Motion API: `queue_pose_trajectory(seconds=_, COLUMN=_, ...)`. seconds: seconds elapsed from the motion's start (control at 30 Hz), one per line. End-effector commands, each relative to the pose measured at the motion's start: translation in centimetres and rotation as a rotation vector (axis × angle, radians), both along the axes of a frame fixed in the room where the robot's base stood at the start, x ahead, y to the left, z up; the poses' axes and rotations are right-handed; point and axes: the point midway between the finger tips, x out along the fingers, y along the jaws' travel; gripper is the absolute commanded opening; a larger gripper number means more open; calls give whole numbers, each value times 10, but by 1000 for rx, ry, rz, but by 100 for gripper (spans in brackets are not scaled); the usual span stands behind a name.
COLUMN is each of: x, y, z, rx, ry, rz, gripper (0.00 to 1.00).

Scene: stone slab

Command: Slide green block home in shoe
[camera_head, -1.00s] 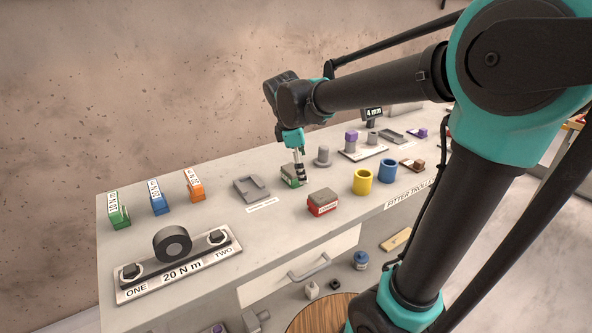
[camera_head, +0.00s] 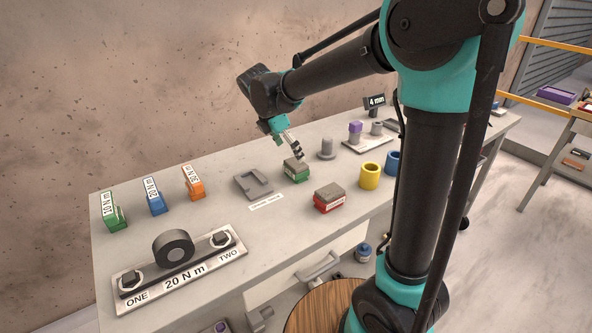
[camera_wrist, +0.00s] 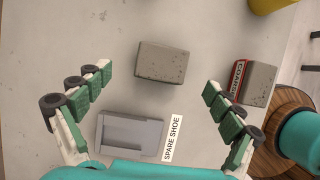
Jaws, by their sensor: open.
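The green block (camera_head: 296,174), green-sided with a grey stone-like top, sits on the slab right of the grey shoe (camera_head: 243,187). The shoe is a low tray with a raised rim and a recess that looks empty. My gripper (camera_head: 298,154) is tilted, just above and behind the block. In the wrist view my gripper (camera_wrist: 158,80) has its fingers spread wide. The block (camera_wrist: 162,63) shows its grey top beyond and between the fingertips, apart from both. The shoe (camera_wrist: 112,136) lies nearer the palm, beside a "SPARE SHOE" label; its near edge is partly hidden by my gripper.
A red block with a grey top (camera_head: 328,202) stands near the front edge, and in the wrist view (camera_wrist: 258,85) it is outside the right finger. Clear slab separates block and shoe.

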Motion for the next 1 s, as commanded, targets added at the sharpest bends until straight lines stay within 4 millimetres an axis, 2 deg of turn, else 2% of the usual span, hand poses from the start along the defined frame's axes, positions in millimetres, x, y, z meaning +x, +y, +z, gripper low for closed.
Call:
queue_pose_trajectory(seconds=0.1, x=3, y=-4, z=-12, rx=0, ry=0, rz=0, gripper=93)
queue_pose_trajectory(seconds=0.27, x=4, y=-7, z=-19, rx=0, ry=0, rz=-1, gripper=93)
queue_pose_trajectory(seconds=0.6, x=10, y=-21, z=-60, rx=0, ry=0, rz=-1, gripper=93)
queue_pose_trajectory(seconds=0.9, x=11, y=-22, z=-64, rx=0, ry=0, rz=-1, gripper=93)
queue_pose_trajectory(seconds=1.0, x=11, y=-22, z=-64, rx=0, ry=0, rz=-1, gripper=82)
